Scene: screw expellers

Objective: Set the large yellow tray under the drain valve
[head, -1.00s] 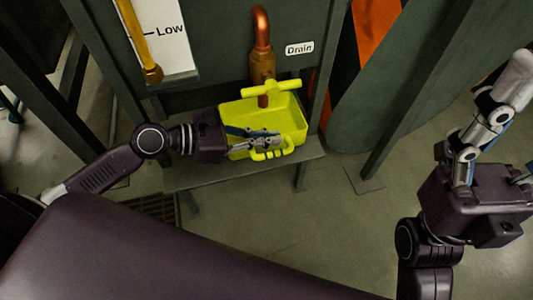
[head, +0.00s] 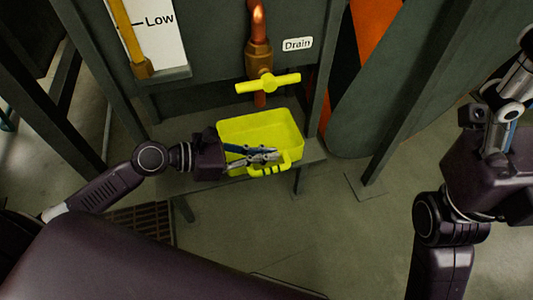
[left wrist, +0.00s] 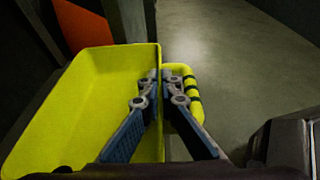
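The large yellow tray (head: 235,130) is on or just above the grey shelf (head: 312,148), below the drain valve (head: 260,58) with its yellow T-handle (head: 268,83). In the head view the valve's copper outlet (head: 260,100) ends over the tray's back rim. My left gripper (head: 272,157) is shut on the tray's front wall beside its handle (head: 272,168). In the left wrist view its fingers (left wrist: 160,80) straddle the tray's wall (left wrist: 75,95), one inside, one between wall and handle (left wrist: 190,95). My right gripper (head: 500,105) is partly cut off at the right, away from the tray.
A "Drain" label (head: 298,44) is beside the valve. A yellow gauge tube (head: 128,40) with a "Low" plate (head: 172,45) is at the upper left. Dark metal posts (head: 420,90) stand on the right. The floor (head: 320,220) in front of the shelf is clear.

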